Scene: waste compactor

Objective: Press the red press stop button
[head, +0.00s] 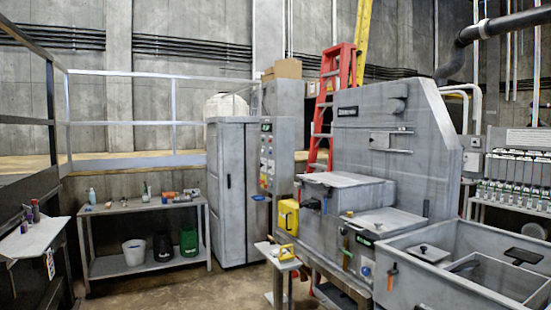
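The large grey compactor machine (380,150) fills the right half of the head view. A tall narrow control panel (266,155) stands to its left, beside a grey cabinet (232,190). The panel carries several small coloured buttons and lights, some reddish; they are too small to tell which is the press stop button. A yellow box (288,217) is fixed on the machine's left front; any button on it cannot be made out. My gripper is not in view.
A metal bench (145,208) with bottles on top and several buckets below stands at the left. A small stand (280,258) with a yellow item is before the machine. Grey bins (450,290) block the lower right. Some floor (215,288) is clear at centre left.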

